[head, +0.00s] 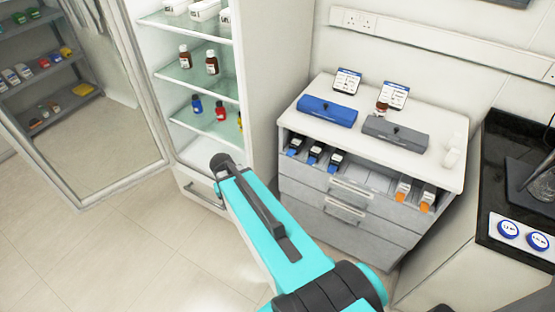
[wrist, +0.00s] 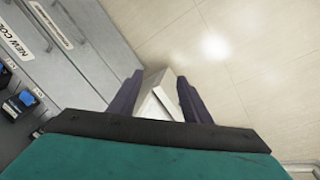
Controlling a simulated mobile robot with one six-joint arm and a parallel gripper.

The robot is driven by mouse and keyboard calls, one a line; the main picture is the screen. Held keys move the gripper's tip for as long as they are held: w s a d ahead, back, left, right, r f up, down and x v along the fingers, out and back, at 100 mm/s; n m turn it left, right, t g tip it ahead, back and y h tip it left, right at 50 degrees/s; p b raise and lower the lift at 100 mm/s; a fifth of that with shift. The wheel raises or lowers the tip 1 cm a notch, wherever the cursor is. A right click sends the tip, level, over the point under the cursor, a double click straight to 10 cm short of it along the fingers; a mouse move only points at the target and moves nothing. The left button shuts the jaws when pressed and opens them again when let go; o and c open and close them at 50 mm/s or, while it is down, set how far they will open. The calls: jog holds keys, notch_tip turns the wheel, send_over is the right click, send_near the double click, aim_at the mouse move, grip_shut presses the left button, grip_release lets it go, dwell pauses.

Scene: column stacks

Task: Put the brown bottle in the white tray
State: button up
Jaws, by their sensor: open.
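A small brown bottle (head: 382,106) with a white label stands on the white cabinet top, behind the grey box. Two more brown bottles, a left one (head: 185,57) and a right one (head: 212,63), stand on the fridge's middle shelf. White tray-like containers (head: 205,10) sit on the fridge's top shelf; I cannot tell which is the white tray. My gripper (wrist: 160,95) is open in the wrist view, pointing down toward the floor. A pale boxy shape (wrist: 156,98) shows between the fingers, apparently beyond them; I cannot tell what it is. The head view hides my fingers.
A blue box (head: 327,111) and a grey box (head: 395,134) lie on the cabinet top. The fridge door (head: 95,100) stands open at left. A dark counter (head: 510,170) is at right. Floor in front is clear.

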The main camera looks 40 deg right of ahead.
jog(key=s+a+f+n+g+b, duration=0.1)
jog(key=s+a+f+g+b, duration=0.1)
jog(key=s+a+f, duration=0.3)
jog(key=s+a+f+n+g+y+b, duration=0.1)
jog(key=s+a+f+n+b, duration=0.1)
jog(key=s+f, duration=1)
jog(key=s+a+f+n+g+y+b, duration=0.1)
jog(key=s+a+f+g+b, duration=0.1)
jog(key=s+a+f, duration=0.5)
jog(key=shift+s+a+f+g+b, duration=0.3)
jog(key=shift+s+f+b, duration=0.6)
jog(key=shift+s, duration=0.1)
jog(key=c, duration=0.3)
